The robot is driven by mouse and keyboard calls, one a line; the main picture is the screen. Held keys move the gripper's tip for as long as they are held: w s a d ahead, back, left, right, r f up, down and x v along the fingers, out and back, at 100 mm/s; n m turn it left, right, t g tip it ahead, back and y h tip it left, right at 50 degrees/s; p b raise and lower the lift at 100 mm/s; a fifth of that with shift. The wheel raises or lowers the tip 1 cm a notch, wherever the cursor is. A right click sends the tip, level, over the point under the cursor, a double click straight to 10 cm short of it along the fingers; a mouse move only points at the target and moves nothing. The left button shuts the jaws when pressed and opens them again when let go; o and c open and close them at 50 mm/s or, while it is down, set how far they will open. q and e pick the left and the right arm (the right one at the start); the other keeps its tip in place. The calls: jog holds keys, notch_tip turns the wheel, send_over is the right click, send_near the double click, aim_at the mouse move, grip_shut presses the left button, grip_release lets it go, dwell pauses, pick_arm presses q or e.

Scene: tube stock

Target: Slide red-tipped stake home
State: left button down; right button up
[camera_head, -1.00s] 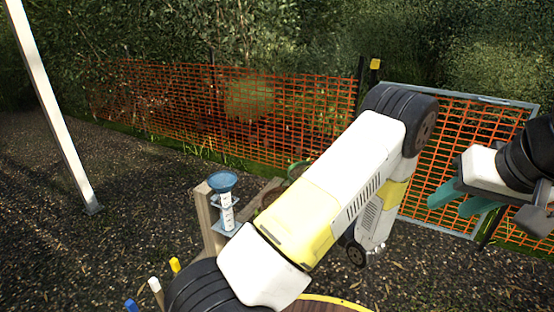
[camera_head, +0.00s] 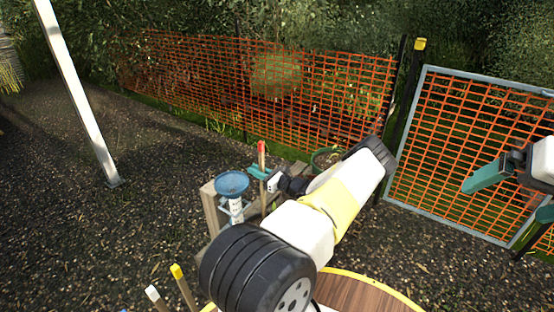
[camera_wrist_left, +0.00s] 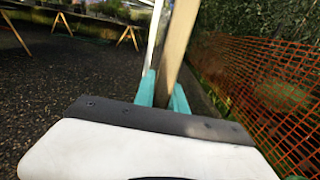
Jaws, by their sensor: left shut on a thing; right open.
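The red-tipped stake (camera_head: 262,149) stands upright just right of the blue funnel gauge. My left gripper (camera_head: 260,173) is shut on the stake below its red tip. In the left wrist view the wooden stake (camera_wrist_left: 178,42) rises between the teal fingers, slightly tilted in that picture. Its lower end and whatever is beneath it are hard to make out. My right gripper (camera_head: 515,195) is open and empty at the right edge, in front of the mesh gate and well away from the stake.
The blue funnel gauge (camera_head: 232,184) on a wooden post (camera_head: 212,210) is close left of the left gripper. Yellow-tipped (camera_head: 183,287) and white-tipped (camera_head: 157,298) stakes and a round wooden top (camera_head: 365,292) are near the bottom. Orange fence (camera_head: 200,75) stands behind. Gravel at left is open.

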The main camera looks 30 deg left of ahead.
pick_arm(q)
notch_tip(320, 180, down, 6)
jog(key=a, duration=0.1)
jog(key=shift+a+f, duration=0.15)
jog(key=shift+a, duration=0.1)
dwell(0.4)
jog(key=shift+f, duration=0.1)
dwell(0.9)
jog(key=shift+f, duration=0.75)
jog(key=shift+f, duration=1.5)
